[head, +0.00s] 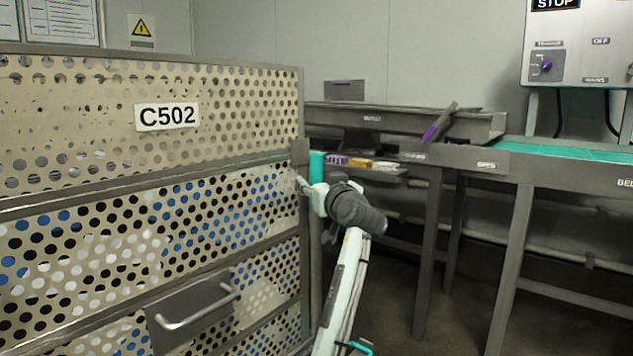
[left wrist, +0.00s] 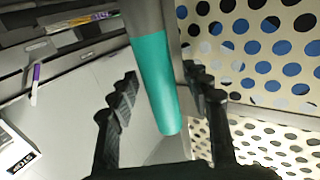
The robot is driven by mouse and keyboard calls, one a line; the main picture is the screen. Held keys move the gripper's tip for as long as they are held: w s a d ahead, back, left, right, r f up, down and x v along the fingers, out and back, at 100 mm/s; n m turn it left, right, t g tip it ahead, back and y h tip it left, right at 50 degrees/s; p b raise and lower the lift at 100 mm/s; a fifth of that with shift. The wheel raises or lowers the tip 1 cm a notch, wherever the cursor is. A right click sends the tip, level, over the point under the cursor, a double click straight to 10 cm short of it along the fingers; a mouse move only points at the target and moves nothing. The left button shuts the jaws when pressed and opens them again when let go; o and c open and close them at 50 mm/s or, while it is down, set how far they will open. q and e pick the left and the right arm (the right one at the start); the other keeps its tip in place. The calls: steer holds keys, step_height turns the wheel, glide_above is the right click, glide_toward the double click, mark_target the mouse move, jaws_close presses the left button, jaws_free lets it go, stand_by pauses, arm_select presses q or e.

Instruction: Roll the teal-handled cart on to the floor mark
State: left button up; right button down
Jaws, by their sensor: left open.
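The cart (head: 240,230) has cream perforated panels in a grey frame and a plate reading C502. It fills the left of the head view, and blue and white contents show through its holes. Its upright teal handle (head: 316,165) is at its right edge. My left gripper (head: 304,184) is open at the handle. In the left wrist view the teal handle (left wrist: 155,85) lies between the two spread fingers of that gripper (left wrist: 160,80), with gaps visible beside it. My right gripper is not in view. No floor mark shows in either view.
A grey bench (head: 420,152) with a purple-marked tool (head: 439,122) on it stands behind the handle. A teal-topped table (head: 570,149) is at right, below a control box (head: 580,45). Bench legs stand right of my arm. Dark floor (head: 400,300) shows between cart and legs.

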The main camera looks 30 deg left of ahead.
arm_select(q)
steer(key=shift+c, duration=0.5)
jaws_close()
